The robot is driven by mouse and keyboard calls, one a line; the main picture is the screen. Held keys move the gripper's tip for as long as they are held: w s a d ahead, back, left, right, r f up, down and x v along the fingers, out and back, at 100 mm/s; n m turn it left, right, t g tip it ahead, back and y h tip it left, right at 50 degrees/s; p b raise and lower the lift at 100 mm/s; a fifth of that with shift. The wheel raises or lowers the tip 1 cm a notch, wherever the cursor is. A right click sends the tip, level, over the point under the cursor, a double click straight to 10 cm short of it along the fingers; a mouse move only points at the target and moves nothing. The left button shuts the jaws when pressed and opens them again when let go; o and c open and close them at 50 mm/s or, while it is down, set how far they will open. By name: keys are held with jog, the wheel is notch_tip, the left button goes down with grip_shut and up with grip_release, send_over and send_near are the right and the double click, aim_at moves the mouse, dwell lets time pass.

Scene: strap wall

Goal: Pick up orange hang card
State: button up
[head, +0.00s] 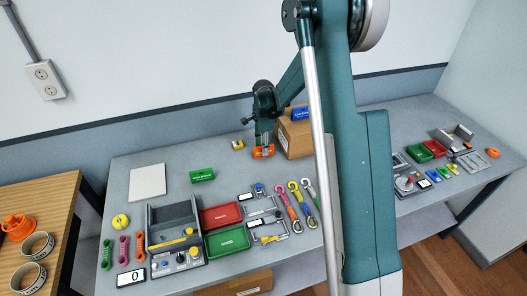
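The orange hang card (263,153) shows in the head view near the back middle of the grey table, just left of a cardboard box. My gripper (265,139) points down directly above the card, with its tips at or very near the card's top edge. The fingers are too small to tell whether they are open or shut, or whether they touch the card. I cannot tell whether the card rests on the table.
The cardboard box (294,138) stands close on the right, with a blue card (300,113) on top. A green card (202,175) lies to the front left. Red (222,214) and green (228,241) trays and several straps are nearer. Table around the white panel (147,183) is clear.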

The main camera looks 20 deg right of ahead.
jog(key=shift+f, duration=1.2)
jog(key=c, duration=0.7)
